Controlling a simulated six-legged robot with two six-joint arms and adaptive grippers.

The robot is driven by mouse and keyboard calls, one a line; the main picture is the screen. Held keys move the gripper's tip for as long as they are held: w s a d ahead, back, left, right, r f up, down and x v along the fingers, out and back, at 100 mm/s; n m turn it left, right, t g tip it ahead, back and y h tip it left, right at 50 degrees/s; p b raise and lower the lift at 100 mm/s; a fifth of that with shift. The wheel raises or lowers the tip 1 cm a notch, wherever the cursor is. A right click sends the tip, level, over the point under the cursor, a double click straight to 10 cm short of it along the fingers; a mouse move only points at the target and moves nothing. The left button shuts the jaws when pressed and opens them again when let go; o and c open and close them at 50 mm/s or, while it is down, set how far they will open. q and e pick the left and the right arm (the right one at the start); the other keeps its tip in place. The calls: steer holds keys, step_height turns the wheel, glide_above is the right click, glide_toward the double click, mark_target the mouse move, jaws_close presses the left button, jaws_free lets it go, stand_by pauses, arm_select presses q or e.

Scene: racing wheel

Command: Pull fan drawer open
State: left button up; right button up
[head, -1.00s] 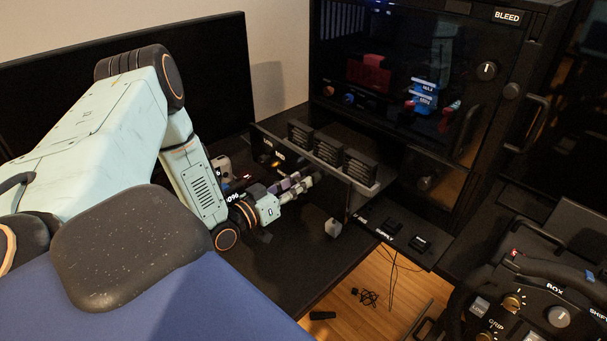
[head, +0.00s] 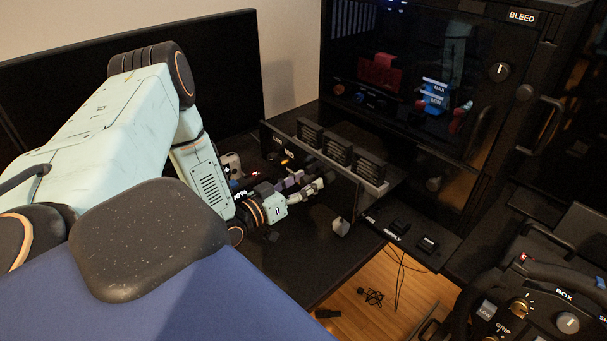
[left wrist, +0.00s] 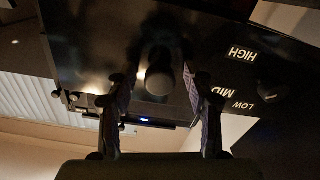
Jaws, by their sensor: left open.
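The fan drawer (head: 345,190) stands out from the lower part of the dark cabinet, with several black fan blocks (head: 338,149) showing behind its dark front panel. My left gripper (head: 318,186) is in front of that panel, with its fingers pointing at it. In the left wrist view, the open fingers of my left gripper (left wrist: 160,88) stand on either side of a dark rounded knob (left wrist: 160,74) on the panel. A gap shows on both sides, and contact cannot be told. The labels HIGH, MID and LOW (left wrist: 241,84) are right of it. My right gripper is out of view.
A small grey block (head: 340,227) is just below the drawer's near end. A shelf labelled SUPPLY (head: 408,238) lies right of the drawer. The cabinet (head: 500,110) rises behind. A control box with a wheel (head: 540,300) is at lower right. Cables lie on the wooden floor.

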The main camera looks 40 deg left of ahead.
arm_select(q)
steer(key=s, duration=0.5)
steer(key=shift+s+a, duration=0.3)
steer(key=shift+a, duration=0.05)
steer(key=shift+s, duration=1)
steer(key=shift+d, duration=0.1)
